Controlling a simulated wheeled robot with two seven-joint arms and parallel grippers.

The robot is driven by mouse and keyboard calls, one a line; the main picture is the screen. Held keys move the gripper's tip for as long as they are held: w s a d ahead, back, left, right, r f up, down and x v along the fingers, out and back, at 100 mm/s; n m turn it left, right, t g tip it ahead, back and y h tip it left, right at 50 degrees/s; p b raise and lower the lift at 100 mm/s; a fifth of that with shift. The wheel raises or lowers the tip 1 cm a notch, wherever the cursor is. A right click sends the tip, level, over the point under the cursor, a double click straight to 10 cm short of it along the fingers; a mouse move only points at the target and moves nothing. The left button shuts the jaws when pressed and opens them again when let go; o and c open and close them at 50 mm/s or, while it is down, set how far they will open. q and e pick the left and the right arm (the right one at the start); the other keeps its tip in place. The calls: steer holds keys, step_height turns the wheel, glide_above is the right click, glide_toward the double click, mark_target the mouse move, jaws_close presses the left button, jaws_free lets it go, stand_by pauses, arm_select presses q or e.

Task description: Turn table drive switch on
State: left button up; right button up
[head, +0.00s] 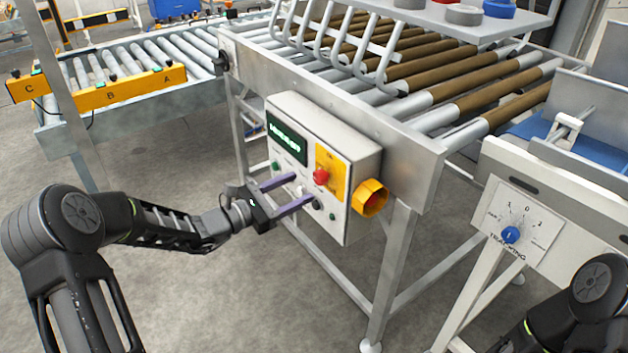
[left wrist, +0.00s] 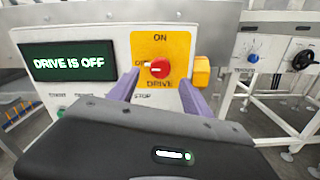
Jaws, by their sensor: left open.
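The drive switch is a red rotary knob (head: 321,176) on a yellow plate (head: 331,167) marked ON and DRIVE. It sits on the white control box (head: 358,154) under the roller table. In the left wrist view the knob (left wrist: 160,68) shows its white mark pointing left, toward lettering it partly hides. The green display (left wrist: 68,62) reads DRIVE IS OFF. My left gripper (head: 302,190) is open, with its purple fingers toward the panel. In the left wrist view the fingers stand to either side below the knob, with nothing between them. Whether they touch the panel cannot be told. My right gripper is not in view.
A yellow and red emergency button (head: 370,197) juts from the box's right side. Small buttons (head: 332,216) line the panel's lower part. A tracking dial (head: 511,235) is on the white machine at right. Open floor lies left of the box.

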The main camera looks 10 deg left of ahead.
mark_target(316, 180)
arm_select(q)
steer(key=x, duration=0.6)
steer(key=shift+a, duration=0.1)
steer(key=shift+c, duration=0.4)
jaws_close()
